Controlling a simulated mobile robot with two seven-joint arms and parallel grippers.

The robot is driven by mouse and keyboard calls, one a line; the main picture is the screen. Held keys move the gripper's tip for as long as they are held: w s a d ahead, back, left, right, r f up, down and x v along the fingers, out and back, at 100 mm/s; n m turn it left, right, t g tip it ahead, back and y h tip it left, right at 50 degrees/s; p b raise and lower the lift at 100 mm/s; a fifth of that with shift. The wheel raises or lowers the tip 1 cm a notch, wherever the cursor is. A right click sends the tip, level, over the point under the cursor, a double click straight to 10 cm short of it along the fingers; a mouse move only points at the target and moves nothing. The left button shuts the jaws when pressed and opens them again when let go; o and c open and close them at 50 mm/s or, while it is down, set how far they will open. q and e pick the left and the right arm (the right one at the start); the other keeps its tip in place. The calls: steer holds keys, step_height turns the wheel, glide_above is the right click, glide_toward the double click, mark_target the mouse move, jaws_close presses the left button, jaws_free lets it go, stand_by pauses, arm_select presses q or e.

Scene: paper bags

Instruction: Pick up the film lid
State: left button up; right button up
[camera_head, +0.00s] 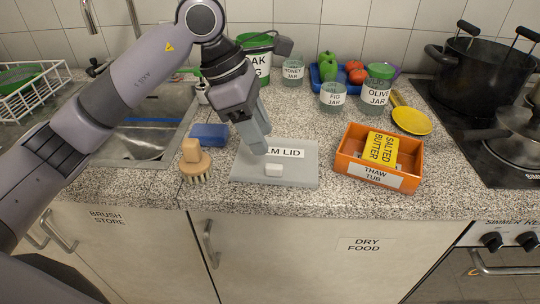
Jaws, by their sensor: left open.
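The film lid (303,174) is a flat, pale grey square lying on the granite counter, marked "FILM LID", with a small whitish block-like handle (273,170) near its front edge. My left gripper (258,146) reaches down over the lid's back left part and covers the start of its label. Its fingers point down toward the lid; I cannot tell whether they touch it. The gripper is open, and no object shows between its fingers. My right gripper does not show.
An orange thaw tub (374,177) with yellow salted butter (378,150) stands right of the lid. A brush (195,164) and a blue sponge (209,134) lie to its left. Behind are the fig jar (332,97), olive jar (375,97) and honey jar (292,72). The sink (150,142) is left.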

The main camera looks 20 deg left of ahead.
mark_target(274, 165)
arm_select(q)
steer(key=x, duration=0.6)
steer(key=shift+s+f+p, duration=0.2)
steer(key=shift+f+p, duration=0.15)
steer(key=shift+p, duration=0.05)
jaws_close()
